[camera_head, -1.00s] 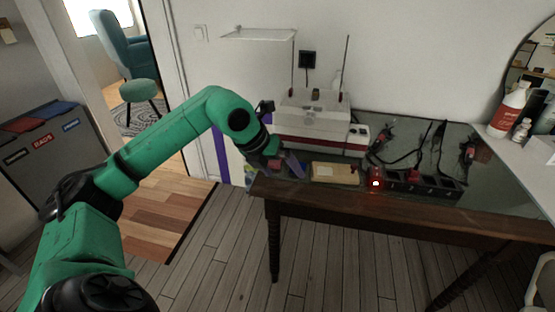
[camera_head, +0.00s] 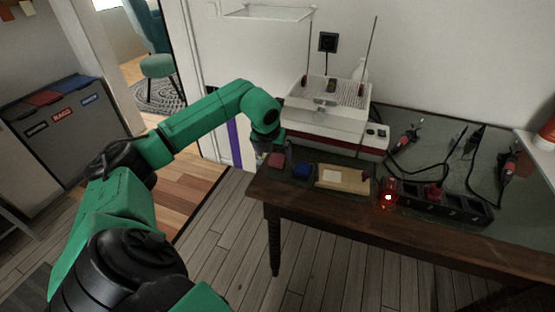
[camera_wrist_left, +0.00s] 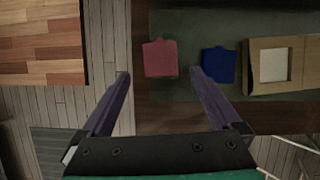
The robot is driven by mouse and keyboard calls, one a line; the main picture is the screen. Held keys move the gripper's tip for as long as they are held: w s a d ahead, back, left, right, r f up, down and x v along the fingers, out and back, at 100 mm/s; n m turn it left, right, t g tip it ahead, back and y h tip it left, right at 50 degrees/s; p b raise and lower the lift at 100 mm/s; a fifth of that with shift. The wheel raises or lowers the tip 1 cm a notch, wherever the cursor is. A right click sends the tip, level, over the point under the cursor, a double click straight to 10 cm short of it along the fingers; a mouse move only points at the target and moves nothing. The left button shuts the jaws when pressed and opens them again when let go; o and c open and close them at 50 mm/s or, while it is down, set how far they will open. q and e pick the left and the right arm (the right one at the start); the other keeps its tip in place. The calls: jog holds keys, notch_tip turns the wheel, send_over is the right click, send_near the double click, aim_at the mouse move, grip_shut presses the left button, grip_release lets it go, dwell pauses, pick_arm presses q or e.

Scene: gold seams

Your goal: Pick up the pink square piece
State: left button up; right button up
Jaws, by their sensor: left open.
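The pink square piece (camera_wrist_left: 160,58) lies flat on the dark tabletop, with a small tab on one edge. It also shows in the head view (camera_head: 276,160), near the table's left end. My left gripper (camera_wrist_left: 158,74) is open, its two purple fingers spread. In the left wrist view the piece appears between and just beyond the fingertips, with nothing held. In the head view the left gripper (camera_head: 268,152) is beside the piece, its fingers mostly hidden. My right gripper is not in view.
A blue square piece (camera_wrist_left: 218,65) lies right of the pink one, then a tan board with a pale square (camera_head: 343,179). A lit red object (camera_head: 388,194) and a black power strip (camera_head: 445,204) are farther right. A white machine (camera_head: 333,112) stands behind.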

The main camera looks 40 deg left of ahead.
aim_at(276, 161)
pick_arm(q)
jog(key=x, duration=0.3)
jog(key=shift+d, duration=0.1)
jog(key=shift+w+f, duration=0.1)
jog(key=shift+f, duration=0.15)
jog(key=shift+r, duration=0.1)
jog(key=c, duration=1.5)
jog(key=shift+c, duration=0.2)
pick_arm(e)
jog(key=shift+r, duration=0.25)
pick_arm(q)
jog(key=shift+r, duration=0.1)
